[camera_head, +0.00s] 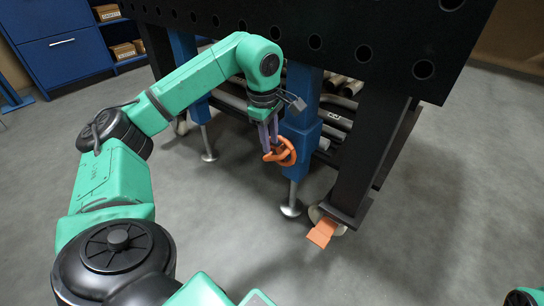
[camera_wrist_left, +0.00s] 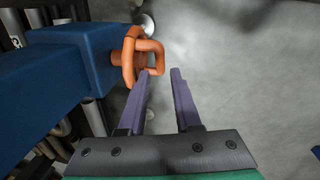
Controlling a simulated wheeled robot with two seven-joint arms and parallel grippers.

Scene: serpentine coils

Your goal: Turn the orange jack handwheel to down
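The orange jack handwheel (camera_head: 287,155) sits on the side of a blue jack leg (camera_head: 302,120) under the black table. In the left wrist view the handwheel (camera_wrist_left: 157,48) shows as an orange loop, joined to the blue housing (camera_wrist_left: 70,62) by a short orange hub. My left gripper (camera_wrist_left: 162,71) is open, with its two purple fingers apart. The tip of its left-hand finger is at the lower edge of the loop; I cannot tell whether they touch. In the head view my left gripper (camera_head: 270,148) reaches down at the handwheel. My right gripper is not in view.
The black table (camera_head: 340,30) with round holes overhangs the jack leg. Its black leg (camera_head: 365,150) stands to the right, with an orange block (camera_head: 322,232) at its foot. Pipes (camera_head: 345,86) lie on a rack behind.

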